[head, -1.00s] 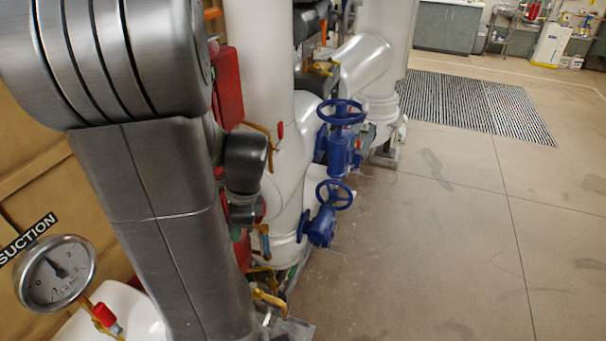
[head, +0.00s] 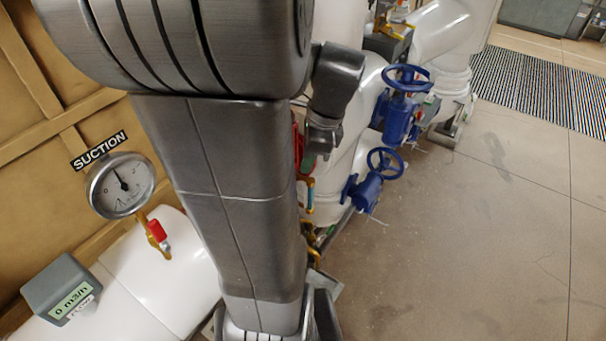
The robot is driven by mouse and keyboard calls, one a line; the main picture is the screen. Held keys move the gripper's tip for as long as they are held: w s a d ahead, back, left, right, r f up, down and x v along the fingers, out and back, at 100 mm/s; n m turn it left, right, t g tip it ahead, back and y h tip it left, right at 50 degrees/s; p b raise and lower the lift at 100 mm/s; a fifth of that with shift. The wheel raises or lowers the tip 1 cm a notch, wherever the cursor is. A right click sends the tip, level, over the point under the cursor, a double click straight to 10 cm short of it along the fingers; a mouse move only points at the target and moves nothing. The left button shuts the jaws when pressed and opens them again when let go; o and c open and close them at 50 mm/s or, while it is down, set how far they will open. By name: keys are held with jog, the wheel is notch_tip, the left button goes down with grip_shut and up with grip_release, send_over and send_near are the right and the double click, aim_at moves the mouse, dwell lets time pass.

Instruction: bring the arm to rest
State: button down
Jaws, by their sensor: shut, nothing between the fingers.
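My arm fills the left and middle of the head view, with its thick grey links standing upright and close to the camera. My gripper (head: 314,152) shows small and partly hidden just right of the upright link, below the dark wrist. It points down in front of the white pipes, and it is shut with nothing held. The fingertips are hard to make out, and I cannot tell how far they are from the pipe behind.
Blue handwheel valves (head: 404,104) and (head: 370,188) stand right of my gripper on white pipework (head: 345,185). A suction gauge (head: 122,186) and a grey flow meter box (head: 68,288) are at left. Open floor (head: 480,240) lies right, with a striped grate (head: 540,88) beyond.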

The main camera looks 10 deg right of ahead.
jog(key=shift+v, duration=1.35)
jog(key=shift+s, duration=0.2)
jog(key=shift+f, duration=0.15)
jog(key=w+a+f, duration=0.3)
jog(key=a+f, duration=0.2)
jog(key=f, duration=0.4)
jog(key=shift+w+f, duration=0.3)
jog(key=shift+w, duration=0.05)
jog(key=shift+a, duration=0.1)
